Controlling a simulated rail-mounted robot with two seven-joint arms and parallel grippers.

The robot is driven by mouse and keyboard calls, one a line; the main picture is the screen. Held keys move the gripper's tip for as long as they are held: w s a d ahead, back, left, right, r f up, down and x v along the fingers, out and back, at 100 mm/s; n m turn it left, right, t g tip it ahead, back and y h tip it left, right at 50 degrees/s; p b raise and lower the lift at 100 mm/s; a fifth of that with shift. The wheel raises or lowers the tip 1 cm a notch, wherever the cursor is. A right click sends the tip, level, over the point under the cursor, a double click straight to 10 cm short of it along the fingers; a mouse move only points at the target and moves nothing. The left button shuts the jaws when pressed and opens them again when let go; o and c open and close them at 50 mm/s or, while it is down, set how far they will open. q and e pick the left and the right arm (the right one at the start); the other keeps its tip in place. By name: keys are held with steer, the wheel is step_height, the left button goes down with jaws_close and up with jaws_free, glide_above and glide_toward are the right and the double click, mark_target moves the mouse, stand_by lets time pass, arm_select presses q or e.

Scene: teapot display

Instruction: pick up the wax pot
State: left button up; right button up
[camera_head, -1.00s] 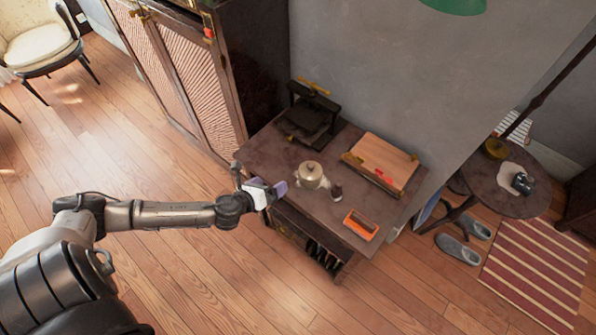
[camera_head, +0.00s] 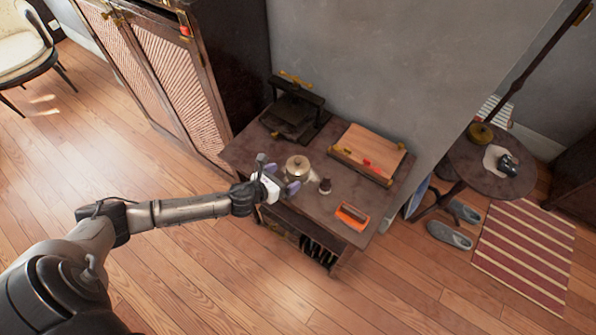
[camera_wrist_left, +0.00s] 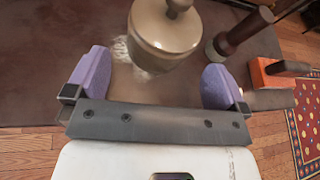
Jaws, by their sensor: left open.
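The wax pot (camera_head: 297,169) is a cream, rounded pot with a knobbed lid, standing on the dark side table (camera_head: 240,153). In the left wrist view the pot (camera_wrist_left: 165,38) is at the top middle, just beyond the gap between the fingers. My left gripper (camera_head: 286,184) is at the table's front edge, on the near side of the pot. Its two purple fingers are spread and empty in the left wrist view (camera_wrist_left: 155,80). The pot's top is cut off there. My right gripper is not in view.
A small dark stamp-like object (camera_head: 325,186) stands just right of the pot. An orange box (camera_head: 352,217) lies near the table's right front. A wooden board (camera_head: 368,150) and a black press (camera_head: 292,112) are at the back by the wall.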

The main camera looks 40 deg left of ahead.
mark_target(290, 175)
arm_select(q)
steer(key=shift+b+x, duration=0.7)
steer(key=shift+x, duration=2.15)
steer(key=shift+d+f, duration=0.1)
steer(key=shift+d, duration=0.05)
steer(key=c, duration=1)
